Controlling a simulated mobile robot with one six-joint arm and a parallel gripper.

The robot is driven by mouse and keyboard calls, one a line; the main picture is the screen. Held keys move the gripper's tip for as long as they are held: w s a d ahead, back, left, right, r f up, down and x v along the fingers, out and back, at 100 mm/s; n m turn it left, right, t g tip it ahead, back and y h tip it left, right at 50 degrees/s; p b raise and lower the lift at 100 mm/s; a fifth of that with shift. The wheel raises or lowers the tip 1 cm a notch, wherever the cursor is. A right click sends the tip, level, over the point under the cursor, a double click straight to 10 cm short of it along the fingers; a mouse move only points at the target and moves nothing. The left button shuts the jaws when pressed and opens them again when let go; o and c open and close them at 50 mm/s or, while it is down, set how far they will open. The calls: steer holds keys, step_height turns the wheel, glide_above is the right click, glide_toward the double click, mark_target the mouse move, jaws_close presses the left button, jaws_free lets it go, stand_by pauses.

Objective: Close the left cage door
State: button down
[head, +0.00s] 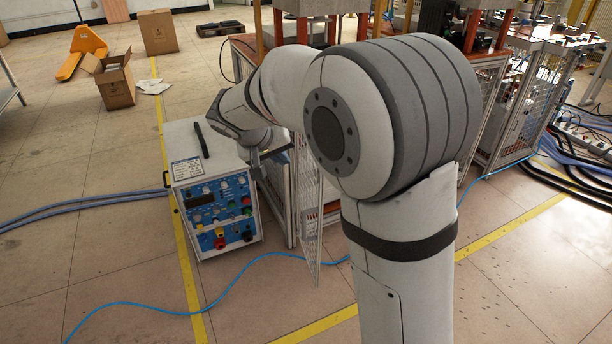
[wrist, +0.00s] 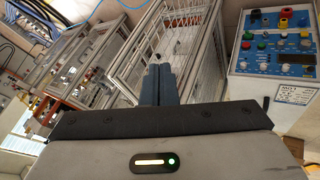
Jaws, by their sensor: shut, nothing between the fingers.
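The left cage door (head: 309,215) is a pale mesh panel in a thin frame. In the head view it stands ajar, swung out from the cage front, and my arm hides its upper part and right side. My gripper (head: 258,168) is shut and empty, to the left of the door and beside the control box. In the wrist view the shut fingers (wrist: 160,84) point towards the wire-mesh cage (wrist: 192,45). I cannot tell which mesh panel there is the door, or whether the fingers touch it.
The control box (head: 216,205), also in the wrist view (wrist: 275,58), stands close to my gripper on the left, with a black handle on top. A blue cable (head: 130,304) crosses the floor in front. Another mesh panel (head: 518,115) stands at right. The front-left floor is otherwise open.

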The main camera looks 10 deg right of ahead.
steer(key=w+d+f+b, duration=0.3)
steer(key=w+d+f, duration=0.1)
steer(key=d+f, duration=0.3)
steer(key=shift+w+d+f, duration=0.25)
steer(key=shift+d+f, duration=0.15)
steer(key=shift+d, duration=0.25)
